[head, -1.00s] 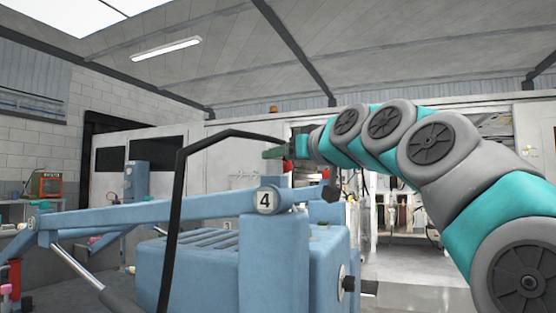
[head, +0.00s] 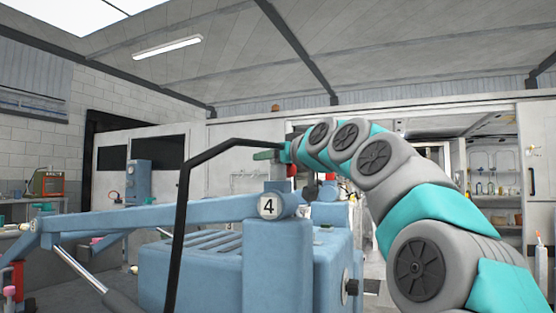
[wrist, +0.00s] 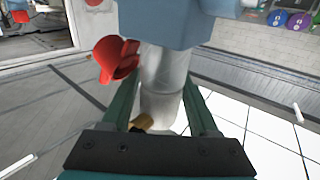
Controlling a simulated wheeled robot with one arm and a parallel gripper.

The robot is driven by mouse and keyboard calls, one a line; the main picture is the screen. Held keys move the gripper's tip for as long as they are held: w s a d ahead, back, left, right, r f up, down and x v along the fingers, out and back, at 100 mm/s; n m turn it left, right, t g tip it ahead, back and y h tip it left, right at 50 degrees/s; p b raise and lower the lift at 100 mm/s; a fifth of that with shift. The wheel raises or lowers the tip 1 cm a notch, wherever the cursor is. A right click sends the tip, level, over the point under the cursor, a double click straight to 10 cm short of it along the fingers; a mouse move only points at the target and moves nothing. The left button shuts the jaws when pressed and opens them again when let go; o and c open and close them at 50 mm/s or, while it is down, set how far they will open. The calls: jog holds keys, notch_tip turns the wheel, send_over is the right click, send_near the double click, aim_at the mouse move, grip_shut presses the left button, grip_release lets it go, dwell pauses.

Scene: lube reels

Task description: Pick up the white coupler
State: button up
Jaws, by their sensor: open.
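A red coupler-like part (wrist: 116,60) sits just beside the left finger. The blue machine marked 4 (head: 268,206) stands in front of me, with a bent black bar (head: 181,215) rising on its near side.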

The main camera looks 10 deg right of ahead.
grip_shut()
dwell(0.4)
jog(key=shift+r, duration=0.25)
